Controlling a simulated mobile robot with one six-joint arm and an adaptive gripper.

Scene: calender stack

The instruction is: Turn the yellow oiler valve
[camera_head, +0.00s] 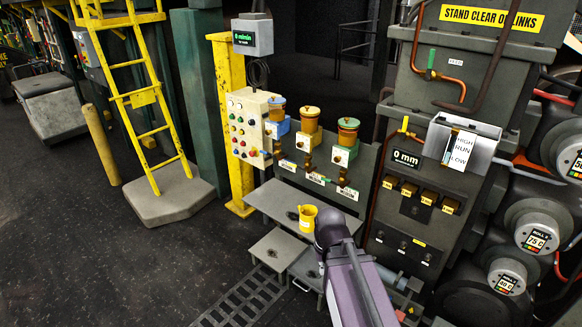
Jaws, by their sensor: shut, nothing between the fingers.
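Three oilers with amber glass jars stand in a row on the machine. The yellow oiler (309,122) is the middle one, between the blue oiler (277,118) and the green oiler (346,134). Each has a coloured block below its jar and brass fittings with a white label lower down. The exact position of the yellow valve is too small to tell. My purple arm rises from the bottom centre, its dark rounded joint below and in front of the oilers. My gripper cannot be made out; nothing of mine is seen touching the yellow oiler.
A yellow cup (307,218) and a small dark item (292,215) are on the grey shelf (270,200) below the oilers. A button panel (248,128) stands left of them. A gauge cabinet (415,205) and rolls are on the right. Open floor lies at left.

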